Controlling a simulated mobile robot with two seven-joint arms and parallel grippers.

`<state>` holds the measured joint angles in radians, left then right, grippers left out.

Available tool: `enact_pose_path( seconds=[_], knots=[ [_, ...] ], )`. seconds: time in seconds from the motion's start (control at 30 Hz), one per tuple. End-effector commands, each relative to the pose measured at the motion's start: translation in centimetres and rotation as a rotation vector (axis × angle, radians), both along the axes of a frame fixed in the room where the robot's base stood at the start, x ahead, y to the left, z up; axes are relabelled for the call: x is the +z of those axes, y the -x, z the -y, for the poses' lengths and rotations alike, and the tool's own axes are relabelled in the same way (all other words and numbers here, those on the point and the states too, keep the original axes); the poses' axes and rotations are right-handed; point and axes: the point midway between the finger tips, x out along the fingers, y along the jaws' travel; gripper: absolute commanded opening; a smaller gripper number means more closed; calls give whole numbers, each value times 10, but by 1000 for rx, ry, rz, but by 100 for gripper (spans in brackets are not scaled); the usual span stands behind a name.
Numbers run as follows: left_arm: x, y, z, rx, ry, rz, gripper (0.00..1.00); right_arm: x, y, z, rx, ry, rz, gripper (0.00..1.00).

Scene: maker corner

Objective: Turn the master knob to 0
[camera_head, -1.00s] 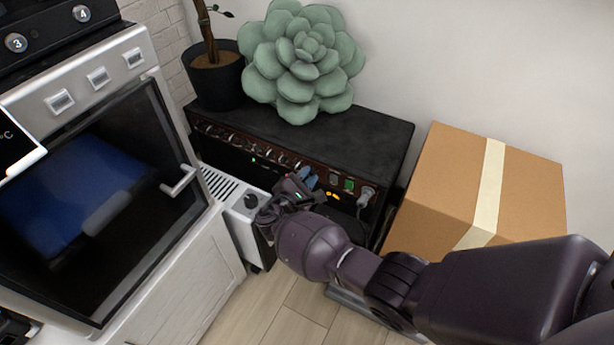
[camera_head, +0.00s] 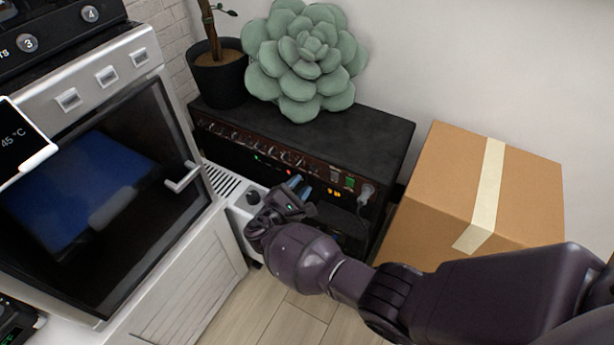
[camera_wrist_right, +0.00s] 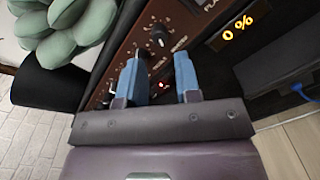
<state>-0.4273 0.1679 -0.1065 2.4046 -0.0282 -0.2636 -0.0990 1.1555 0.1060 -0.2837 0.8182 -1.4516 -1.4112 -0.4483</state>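The black amplifier (camera_head: 350,137) stands against the wall, with a brown control panel (camera_head: 236,138) along its front edge carrying a row of knobs. In the right wrist view a dark round knob (camera_wrist_right: 158,38) with a pale pointer sits just beyond the fingertips; its label is too blurred to read surely. My right gripper (camera_head: 300,187) is in front of the panel's right part. In the wrist view its two blue fingers (camera_wrist_right: 160,76) are apart, with nothing held between them. My left gripper is not in view.
A potted plant (camera_head: 222,80) and a green succulent (camera_head: 305,60) stand on the amplifier. A cardboard box (camera_head: 450,180) is at its right, an oven (camera_head: 100,190) at its left. A white heater-like unit (camera_head: 222,182) is close to my right gripper. A plug (camera_head: 366,194) sits in the panel.

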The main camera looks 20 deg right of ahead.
Motion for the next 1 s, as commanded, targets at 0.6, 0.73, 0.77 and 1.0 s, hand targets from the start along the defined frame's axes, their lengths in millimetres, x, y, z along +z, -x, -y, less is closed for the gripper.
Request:
enact_pose_path(
  seconds=[0.6,0.73,0.77,1.0],
  knots=[
    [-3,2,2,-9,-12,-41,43,1,36,-47,0,0,0,31],
    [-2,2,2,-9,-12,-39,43,1,36,-47,-1,0,-1,31],
    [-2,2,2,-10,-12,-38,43,1,36,-47,-1,0,-1,31],
    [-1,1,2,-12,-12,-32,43,1,36,-46,-1,-1,0,31]
  ],
)
